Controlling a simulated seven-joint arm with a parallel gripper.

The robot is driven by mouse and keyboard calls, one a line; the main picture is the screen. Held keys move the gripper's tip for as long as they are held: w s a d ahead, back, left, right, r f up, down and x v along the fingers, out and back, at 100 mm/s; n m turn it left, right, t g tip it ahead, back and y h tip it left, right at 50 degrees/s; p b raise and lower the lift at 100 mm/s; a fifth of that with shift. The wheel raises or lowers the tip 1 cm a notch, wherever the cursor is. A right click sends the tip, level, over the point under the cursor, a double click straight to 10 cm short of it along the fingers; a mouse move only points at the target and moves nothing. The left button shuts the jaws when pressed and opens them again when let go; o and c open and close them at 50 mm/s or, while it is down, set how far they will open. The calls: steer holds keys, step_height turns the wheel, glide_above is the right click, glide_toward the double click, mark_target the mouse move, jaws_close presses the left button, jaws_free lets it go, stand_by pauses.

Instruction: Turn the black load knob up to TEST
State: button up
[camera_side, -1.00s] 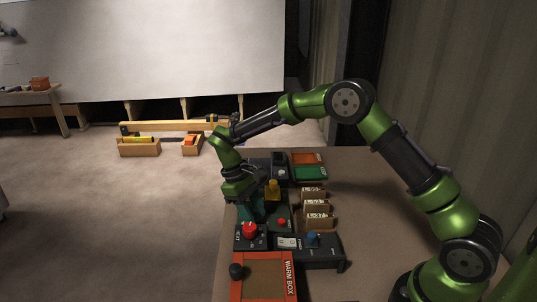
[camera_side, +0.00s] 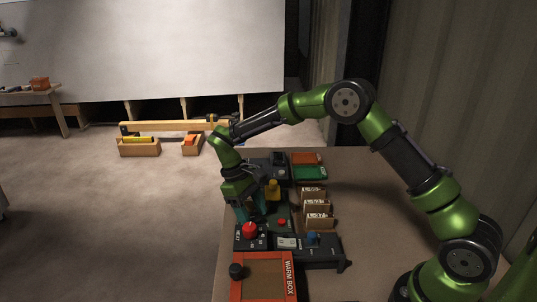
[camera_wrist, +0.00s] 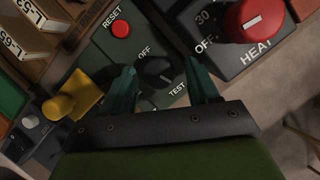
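The black load knob (camera_wrist: 157,70) sits on a dark green panel (camera_wrist: 128,46) in the wrist view, with OFF printed above it and TEST to its lower right. My gripper (camera_wrist: 161,77) is open, with one teal finger on each side of the knob. Gaps show between the fingers and the knob, so it does not look gripped. The knob's exact pointer direction is hard to read. In the side view my gripper (camera_side: 251,211) points down over the green panel, and the knob is hidden behind it.
A red HEAT knob (camera_wrist: 254,20) stands close to the right finger in the wrist view. A red RESET button (camera_wrist: 121,28) and a yellow knob (camera_wrist: 58,106) lie to the left. An orange-framed WARM BOX (camera_side: 290,275) stands at the bench's near end. The bench's right side is clear.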

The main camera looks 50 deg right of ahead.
steer(key=shift+r, duration=0.1)
steer(key=v, duration=1.6)
steer(key=shift+r, duration=0.2)
steer(key=shift+w, duration=0.15)
steer(key=shift+n+h, duration=0.3)
steer(key=shift+n, duration=0.4)
steer(key=x, duration=1.1)
steer(key=a+x, duration=0.1)
steer(key=x, duration=0.5)
steer(key=shift+f, duration=0.25)
